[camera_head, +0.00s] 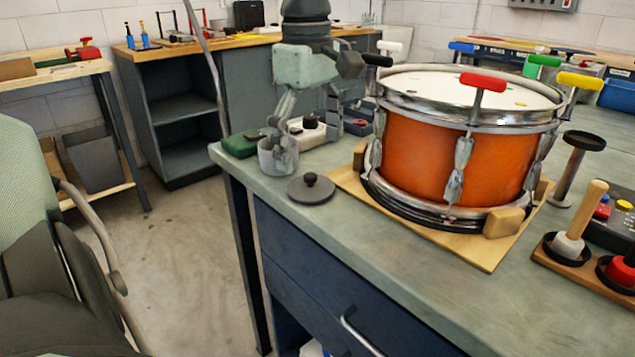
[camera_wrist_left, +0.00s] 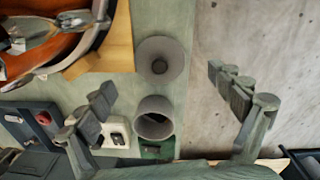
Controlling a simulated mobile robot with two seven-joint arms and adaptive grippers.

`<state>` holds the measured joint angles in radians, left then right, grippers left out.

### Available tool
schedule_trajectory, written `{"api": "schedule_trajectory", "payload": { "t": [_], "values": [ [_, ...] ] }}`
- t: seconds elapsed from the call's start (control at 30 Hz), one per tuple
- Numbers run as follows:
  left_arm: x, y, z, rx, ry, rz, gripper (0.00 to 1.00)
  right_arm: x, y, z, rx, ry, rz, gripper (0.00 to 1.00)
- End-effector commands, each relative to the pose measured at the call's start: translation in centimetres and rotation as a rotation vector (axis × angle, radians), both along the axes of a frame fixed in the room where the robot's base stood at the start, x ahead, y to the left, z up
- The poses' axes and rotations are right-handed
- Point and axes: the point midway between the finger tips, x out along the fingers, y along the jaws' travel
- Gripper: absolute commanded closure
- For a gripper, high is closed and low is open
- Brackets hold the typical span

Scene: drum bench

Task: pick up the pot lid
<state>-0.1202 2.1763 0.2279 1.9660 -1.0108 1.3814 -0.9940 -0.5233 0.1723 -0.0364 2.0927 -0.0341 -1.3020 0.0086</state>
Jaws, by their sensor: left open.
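The pot lid (camera_head: 311,189) is a dark grey disc with a round black knob. It lies flat on the bench near its left edge. In the left wrist view the lid (camera_wrist_left: 161,61) shows from above with its knob in the middle. The grey pot (camera_head: 278,157) stands uncovered just behind it, and also shows in the wrist view (camera_wrist_left: 154,119). My left gripper (camera_head: 308,138) points down behind the lid, open and empty. In the wrist view its fingers (camera_wrist_left: 160,82) are spread wide on either side of the pot and lid. My right gripper is not in view.
An orange drum (camera_head: 435,155) with coloured-handled keys stands on a wooden board (camera_head: 485,255) right of the lid. A green box (camera_head: 240,145) and a white device (camera_head: 308,133) lie near the pot. The bench in front of the lid is clear up to its edge.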

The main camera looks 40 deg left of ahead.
Motion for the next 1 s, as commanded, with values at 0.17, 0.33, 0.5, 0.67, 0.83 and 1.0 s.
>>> {"api": "schedule_trajectory", "payload": {
  "t": [0.17, 0.33, 0.5, 0.67, 0.83, 1.0],
  "values": [
    [0.0, 0.3, -2.4, -0.003, 0.004, 0.001, 0.07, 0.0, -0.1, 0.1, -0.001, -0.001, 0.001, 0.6],
    [0.2, 0.5, -4.8, -0.003, 0.003, 0.0, 0.07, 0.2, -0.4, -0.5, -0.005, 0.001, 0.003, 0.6],
    [0.3, 0.4, -5.6, -0.004, -0.001, 0.002, 0.07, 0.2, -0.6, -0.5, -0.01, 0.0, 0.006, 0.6],
    [0.3, 0.4, -5.5, -0.004, -0.001, 0.002, 0.07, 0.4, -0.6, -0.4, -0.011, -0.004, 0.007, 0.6],
    [0.3, 0.4, -5.5, -0.004, -0.001, 0.002, 0.29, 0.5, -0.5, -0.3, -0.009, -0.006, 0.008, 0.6],
    [0.3, 0.4, -5.5, -0.004, -0.001, 0.002, 0.5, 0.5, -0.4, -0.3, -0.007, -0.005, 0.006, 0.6]
  ]
}}
